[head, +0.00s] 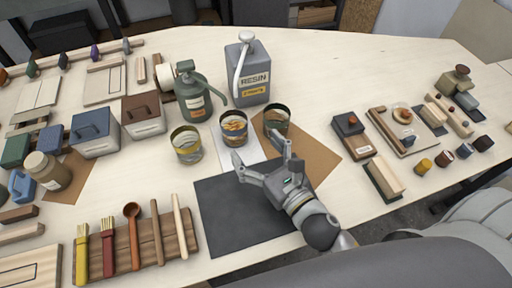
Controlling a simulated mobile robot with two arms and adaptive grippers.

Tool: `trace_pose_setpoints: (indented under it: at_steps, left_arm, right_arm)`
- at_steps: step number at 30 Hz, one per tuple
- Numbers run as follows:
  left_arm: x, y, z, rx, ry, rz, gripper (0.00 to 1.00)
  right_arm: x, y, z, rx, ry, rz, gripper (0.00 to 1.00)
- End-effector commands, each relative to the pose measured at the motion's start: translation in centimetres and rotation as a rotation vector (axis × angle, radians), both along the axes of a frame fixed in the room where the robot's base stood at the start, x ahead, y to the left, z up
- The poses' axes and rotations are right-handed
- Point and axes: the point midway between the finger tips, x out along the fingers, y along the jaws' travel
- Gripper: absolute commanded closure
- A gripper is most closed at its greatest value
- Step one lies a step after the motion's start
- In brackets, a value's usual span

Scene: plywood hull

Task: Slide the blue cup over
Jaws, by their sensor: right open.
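Three cups stand in a slanting row near the middle of the table in the head view. The right one (276,121) has a dark, bluish-green look and is the closest to blue of the three. The middle cup (234,129) has an orange pattern, and the left cup (186,145) has a yellow band. My right gripper (260,157) is open and empty, over the dark mat's upper edge. Its fingers point toward the cups, just in front of the right and middle ones, with no clear contact. My left gripper is not in view.
A grey resin can (247,75) and a green sprayer (195,95) stand behind the cups. The dark mat (232,215) is bare. A blue jug (22,187) is at far left. Wooden blocks and a tray (408,135) lie to the right.

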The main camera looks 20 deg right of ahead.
Motion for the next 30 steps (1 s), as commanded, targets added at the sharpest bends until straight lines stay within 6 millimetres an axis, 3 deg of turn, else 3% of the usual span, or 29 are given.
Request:
trace_pose_setpoints:
  at_steps: [5,12,21,30]
  left_arm:
    - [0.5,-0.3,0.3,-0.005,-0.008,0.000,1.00]
    - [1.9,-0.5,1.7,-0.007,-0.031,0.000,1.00]
    - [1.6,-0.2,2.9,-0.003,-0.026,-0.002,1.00]
    - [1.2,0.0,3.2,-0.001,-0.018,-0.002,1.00]
  right_arm:
    - [0.6,0.1,0.2,0.001,-0.001,-0.001,0.14]
    - [3.8,0.9,0.4,0.002,-0.003,-0.001,0.14]
    - [8.4,2.2,0.3,0.003,-0.001,-0.002,0.14]
    - [10.4,2.7,0.0,0.003,0.002,-0.001,0.14]
